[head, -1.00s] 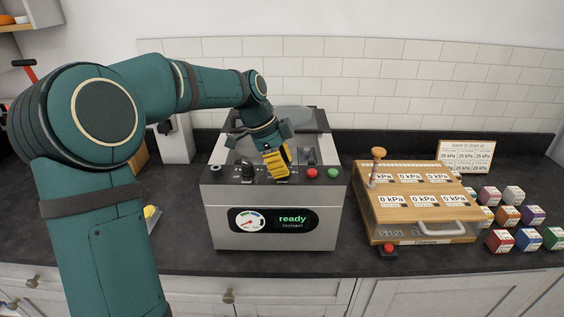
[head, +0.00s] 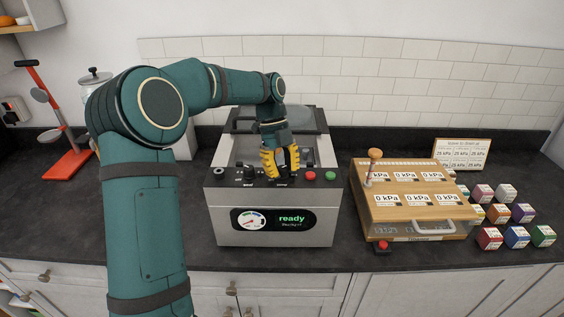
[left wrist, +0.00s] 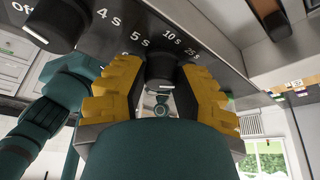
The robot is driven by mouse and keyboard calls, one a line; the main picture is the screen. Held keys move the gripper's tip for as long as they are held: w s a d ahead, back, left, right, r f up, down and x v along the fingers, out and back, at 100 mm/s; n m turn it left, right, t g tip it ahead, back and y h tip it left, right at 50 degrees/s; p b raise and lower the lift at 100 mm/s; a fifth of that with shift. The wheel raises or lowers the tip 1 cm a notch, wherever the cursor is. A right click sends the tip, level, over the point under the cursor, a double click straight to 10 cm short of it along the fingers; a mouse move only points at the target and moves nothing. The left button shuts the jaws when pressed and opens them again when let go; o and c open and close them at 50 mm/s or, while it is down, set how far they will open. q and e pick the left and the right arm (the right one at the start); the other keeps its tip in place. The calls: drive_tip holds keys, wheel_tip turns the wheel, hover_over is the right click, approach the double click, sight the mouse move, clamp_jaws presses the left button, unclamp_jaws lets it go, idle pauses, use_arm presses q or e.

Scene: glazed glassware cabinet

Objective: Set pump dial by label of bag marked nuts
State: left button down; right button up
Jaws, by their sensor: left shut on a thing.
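The pump machine (head: 272,229) is a steel box with a lit screen reading "ready" and a gauge. My left gripper (head: 281,161) is over its control strip. In the left wrist view, its yellow fingers are shut on a black dial (left wrist: 164,72), one on each side. Labels such as 5 s, 10 s and 25 s stand around this dial; its pointer setting cannot be told. No bag marked nuts can be made out. My right gripper is out of view.
A green button (head: 330,176) and a red button (head: 311,176) sit right of the gripped dial. A wooden box (head: 415,203) with several kPa labels stands to the right, beside several coloured cubes (head: 516,236). A red stand (head: 68,165) is at the left.

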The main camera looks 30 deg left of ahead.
use_arm(q)
drive_tip(key=m+g+p, duration=0.1)
drive_tip(key=m+p, duration=0.1)
drive_tip(key=m, duration=0.1)
drive_tip(key=shift+s+d+y, duration=0.1)
drive_tip(key=shift+y, duration=0.3)
drive_tip(key=shift+f+m+g+y+p, duration=0.1)
drive_tip(key=shift+m+g+y+p, duration=0.2)
drive_tip(key=shift+m+p, duration=0.5)
drive_tip(key=shift+m, duration=0.4)
drive_tip(key=c, duration=0.7)
unclamp_jaws()
drive_tip(key=v, duration=1.2)
